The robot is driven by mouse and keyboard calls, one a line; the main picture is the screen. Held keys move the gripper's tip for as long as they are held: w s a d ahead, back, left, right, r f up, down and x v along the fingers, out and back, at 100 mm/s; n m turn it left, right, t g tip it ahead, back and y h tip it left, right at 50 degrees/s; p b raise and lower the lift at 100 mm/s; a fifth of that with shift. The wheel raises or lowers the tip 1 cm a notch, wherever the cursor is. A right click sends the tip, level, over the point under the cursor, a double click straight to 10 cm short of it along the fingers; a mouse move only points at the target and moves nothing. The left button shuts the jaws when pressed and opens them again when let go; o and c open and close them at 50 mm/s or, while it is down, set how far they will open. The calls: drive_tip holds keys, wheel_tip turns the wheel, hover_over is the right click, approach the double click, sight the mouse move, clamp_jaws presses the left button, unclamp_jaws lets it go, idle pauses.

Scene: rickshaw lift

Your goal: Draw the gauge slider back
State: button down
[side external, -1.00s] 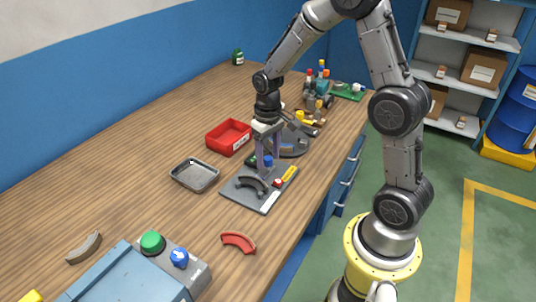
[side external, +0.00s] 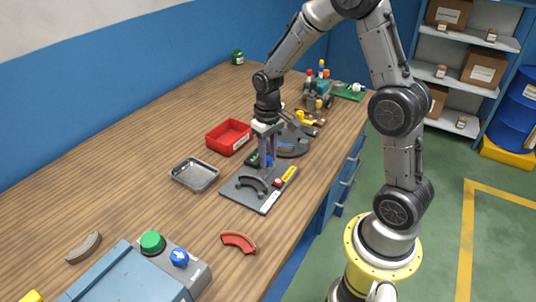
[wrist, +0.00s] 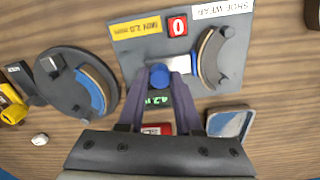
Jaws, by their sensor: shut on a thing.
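A curved brake shoe (wrist: 210,55) lies on the plate at the right in the wrist view. My gripper (wrist: 161,82) is shut on the blue knob, one finger on each side. In the side view my gripper (side external: 267,162) stands upright over the back part of the plate (side external: 268,206), partly hiding the knob.
A red bin (side external: 215,146) and a metal tray (side external: 179,182) stand left of the gauge. A round backing plate with a shoe (wrist: 62,100) lies close by. A red shoe (side external: 239,241) lies in front. Several items stand behind my gripper.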

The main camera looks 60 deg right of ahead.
idle(0.6)
drive_tip(key=shift+d+r, duration=0.1)
drive_tip(key=shift+d, duration=2)
drive_tip(key=c, duration=0.6)
unclamp_jaws()
wheel_tip(320, 180, up, 14)
drive_tip(key=shift+f, duration=0.1)
